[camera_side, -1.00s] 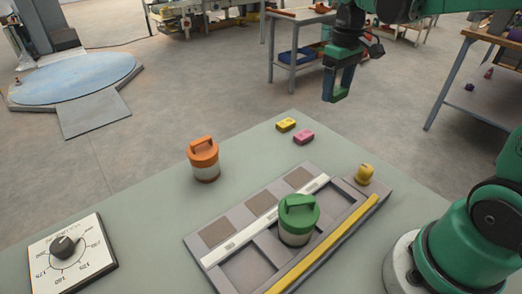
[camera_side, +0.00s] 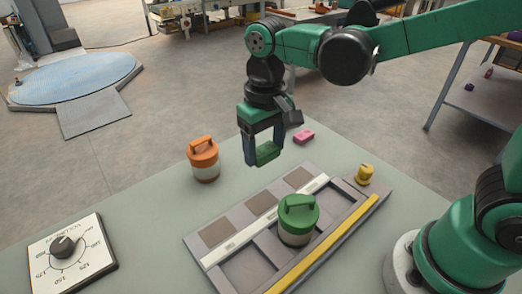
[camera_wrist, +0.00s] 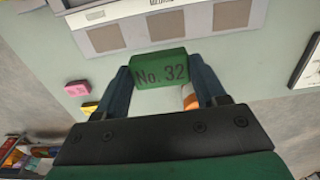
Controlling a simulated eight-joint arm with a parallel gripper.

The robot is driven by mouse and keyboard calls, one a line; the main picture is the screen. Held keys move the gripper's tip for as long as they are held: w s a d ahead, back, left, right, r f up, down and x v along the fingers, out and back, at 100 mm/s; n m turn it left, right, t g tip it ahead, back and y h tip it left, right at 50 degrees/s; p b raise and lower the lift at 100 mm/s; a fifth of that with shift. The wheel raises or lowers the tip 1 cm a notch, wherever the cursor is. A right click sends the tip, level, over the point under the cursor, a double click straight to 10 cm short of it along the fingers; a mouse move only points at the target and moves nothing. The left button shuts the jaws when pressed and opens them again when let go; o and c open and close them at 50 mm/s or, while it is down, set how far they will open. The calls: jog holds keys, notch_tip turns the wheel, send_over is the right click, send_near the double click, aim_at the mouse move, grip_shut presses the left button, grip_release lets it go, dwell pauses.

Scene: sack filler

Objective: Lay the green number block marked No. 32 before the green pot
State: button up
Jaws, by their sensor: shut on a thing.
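The green number block (camera_side: 267,153) is held between the fingers of my gripper (camera_side: 265,150), above the table between the orange pot and the pink block. In the wrist view the block (camera_wrist: 160,70) reads "No. 32" and sits between the two fingertips. The green pot (camera_side: 298,222), with a green handled lid and pale body, stands in a recess of the grey tray (camera_side: 215,262). The tray has brown square pads (camera_side: 219,233) along its far side, beyond a white strip. My gripper is up and to the left of the green pot in the side view.
An orange-lidded pot (camera_side: 203,160) stands on the table left of my gripper. A pink block (camera_side: 303,137) lies to the right; a yellow block (camera_wrist: 89,107) shows in the wrist view. A dial (camera_side: 66,250) is front left.

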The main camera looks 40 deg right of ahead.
aim_at(262, 202)
jog(key=shift+s+a+f, duration=0.35)
jog(key=shift+a+f, duration=0.15)
jog(key=shift+a, duration=0.1)
jog(key=shift+f, duration=4)
jog(key=shift+f, duration=0.7)
jog(key=o, duration=1.3)
jog(key=shift+r, duration=4.05)
